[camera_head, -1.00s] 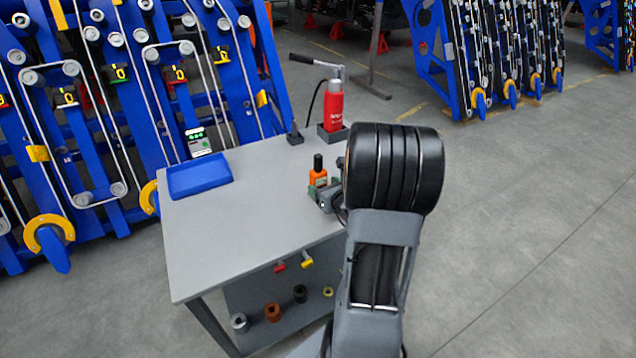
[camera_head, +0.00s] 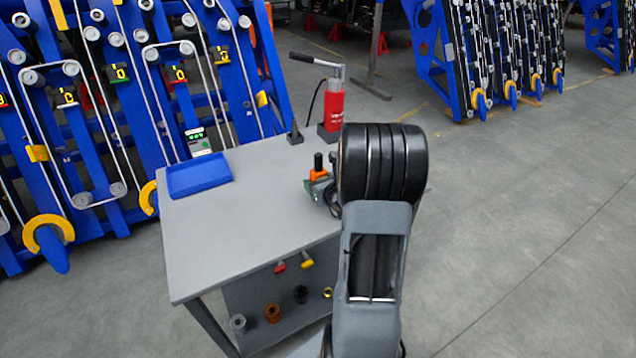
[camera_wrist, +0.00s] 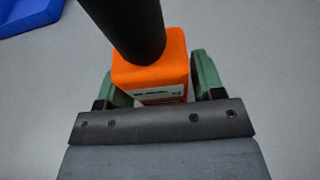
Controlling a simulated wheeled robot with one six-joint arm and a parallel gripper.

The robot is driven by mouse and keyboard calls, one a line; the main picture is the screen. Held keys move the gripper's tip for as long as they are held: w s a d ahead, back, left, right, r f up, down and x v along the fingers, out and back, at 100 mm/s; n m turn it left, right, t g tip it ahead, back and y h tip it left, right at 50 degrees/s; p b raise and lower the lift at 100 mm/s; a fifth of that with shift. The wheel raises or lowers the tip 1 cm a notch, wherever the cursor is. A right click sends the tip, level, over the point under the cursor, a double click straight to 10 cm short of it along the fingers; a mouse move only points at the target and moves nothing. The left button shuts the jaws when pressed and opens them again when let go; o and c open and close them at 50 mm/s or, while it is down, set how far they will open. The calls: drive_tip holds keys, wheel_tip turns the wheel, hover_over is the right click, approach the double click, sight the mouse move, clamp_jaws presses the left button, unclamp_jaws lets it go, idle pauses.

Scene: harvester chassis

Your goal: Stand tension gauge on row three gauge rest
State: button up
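An orange block with a black upright handle (camera_head: 318,172), which I take for the tension gauge, stands on the grey bench top near its right edge. In the wrist view the orange body (camera_wrist: 152,72) bears a pale label and its black handle leans toward the top left. My gripper (camera_wrist: 158,92) has its green fingers on either side of the orange body. The fingers look open around it; contact is unclear. My gripper also shows in the head view (camera_head: 319,190), partly behind my dark arm. I cannot pick out the row three gauge rest for sure.
The grey bench (camera_head: 255,215) is mostly clear. A blue tray (camera_head: 199,176) lies at its left, beside a white device with a green display (camera_head: 197,141). A red bottle jack (camera_head: 333,108) stands at the back. A blue rack (camera_head: 130,90) with rollers and yellow readouts rises behind.

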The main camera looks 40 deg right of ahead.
sight(320, 167)
drive_tip(key=c, duration=0.7)
drive_tip(key=shift+r+p, duration=1.95)
drive_tip(key=shift+r, duration=1.15)
drive_tip(key=shift+c, duration=0.2)
